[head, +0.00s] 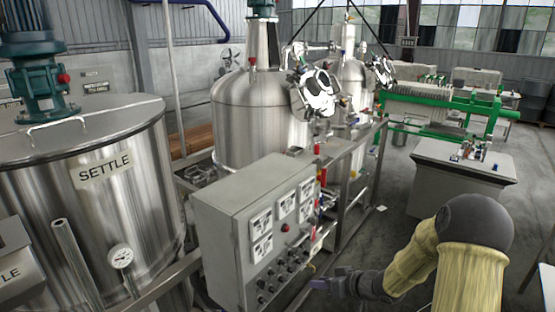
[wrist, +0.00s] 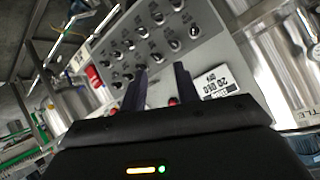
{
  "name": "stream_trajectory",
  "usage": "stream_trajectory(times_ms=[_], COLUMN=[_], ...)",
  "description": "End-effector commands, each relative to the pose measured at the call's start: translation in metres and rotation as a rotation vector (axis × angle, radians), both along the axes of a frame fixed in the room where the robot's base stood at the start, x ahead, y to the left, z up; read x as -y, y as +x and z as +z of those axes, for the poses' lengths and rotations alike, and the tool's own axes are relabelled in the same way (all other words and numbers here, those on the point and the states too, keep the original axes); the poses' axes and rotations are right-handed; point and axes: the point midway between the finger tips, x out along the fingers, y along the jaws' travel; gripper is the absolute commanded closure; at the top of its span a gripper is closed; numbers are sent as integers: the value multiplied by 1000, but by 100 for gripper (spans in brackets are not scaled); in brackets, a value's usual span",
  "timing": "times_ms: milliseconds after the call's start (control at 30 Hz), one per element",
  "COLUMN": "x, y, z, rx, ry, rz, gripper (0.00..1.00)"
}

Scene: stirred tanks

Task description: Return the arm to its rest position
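My arm, in yellow covering with a dark round joint, reaches in from the lower right of the head view. My gripper (head: 328,284) is low in front of the grey control box (head: 225,240), near its lower right corner. In the wrist view my gripper (wrist: 160,85) shows two dark fingers standing apart with nothing held between them. Beyond the fingers is the control panel (wrist: 197,55) with rows of black knobs, tilted in the picture. I cannot tell the exact gap between fingertips and panel.
A steel SETTLE tank (head: 90,215) stands at left, with other steel vessels (head: 250,120) behind the box. A metal frame (head: 350,200) runs beside the box. A grey cabinet (head: 460,180) stands at right. Grey floor (head: 395,225) is open between frame and cabinet.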

Motion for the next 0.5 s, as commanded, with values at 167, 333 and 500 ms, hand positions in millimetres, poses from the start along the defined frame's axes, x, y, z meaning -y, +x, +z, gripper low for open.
stream_trajectory(times_ms=[167, 333, 500], x=[16, 33, 42], y=[-10, -42, -94], z=[19, 38, 56], rx=[-39, -124, -255], ry=[-244, -422, -534], rz=[-153, -288, -396], gripper=[69, 69, 69])
